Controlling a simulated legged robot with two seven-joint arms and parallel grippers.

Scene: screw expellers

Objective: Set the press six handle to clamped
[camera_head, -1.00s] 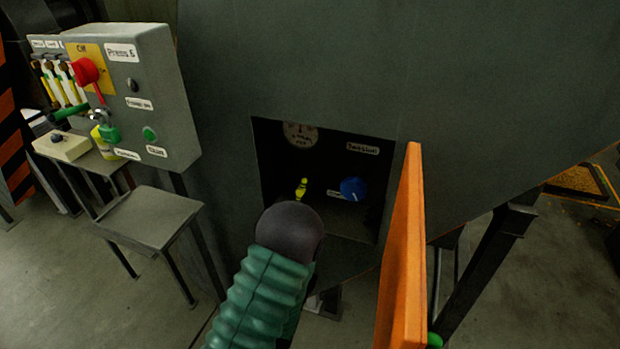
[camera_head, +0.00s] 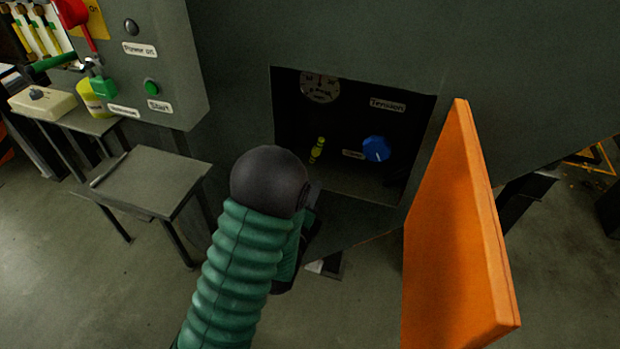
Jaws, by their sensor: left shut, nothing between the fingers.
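A small yellow-green handle (camera_head: 317,150) shows inside the dark square recess of the grey press (camera_head: 250,40). It stands tilted, its top leaning right. A small label, too small to read surely, is just right of it. My left arm, in a green ribbed sleeve with a black rounded joint, comes up from the bottom in front of the recess. My left gripper (camera_head: 312,194) shows only as a dark part beside that joint, below the handle and apart from it in the picture. It is shut and empty. My right gripper is not in view.
The recess also holds a gauge (camera_head: 320,88) and a blue knob (camera_head: 376,149) under a "Tension" label. An orange door (camera_head: 455,240) stands open at its right side. A control box (camera_head: 150,60) and a small grey table (camera_head: 150,180) are at the left.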

